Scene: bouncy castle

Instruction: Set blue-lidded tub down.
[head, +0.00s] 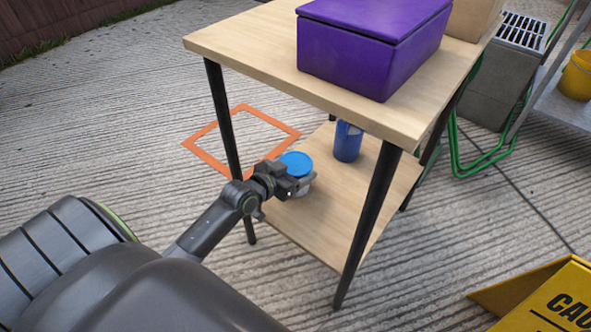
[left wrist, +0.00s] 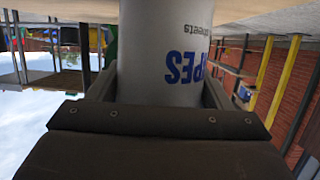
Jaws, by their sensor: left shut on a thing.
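The blue-lidded tub (head: 297,163) is upright at the left edge of the table's lower shelf (head: 335,205). I cannot tell whether its base touches the shelf. My left gripper (head: 293,186) is shut on the tub's body, below the lid. In the left wrist view the tub's pale grey body (left wrist: 165,50), with blue lettering upside down, stands between the fingers of my left gripper (left wrist: 158,95). The lid and base are out of that view. My right gripper is not in view.
A blue can (head: 347,142) stands on the lower shelf, right of the tub. The wooden tabletop (head: 250,42) overhangs the shelf and bears a purple box (head: 365,50). Dark legs (head: 370,215) stand at the corners. An orange square outline (head: 205,153) lies on the ground. The shelf's front is clear.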

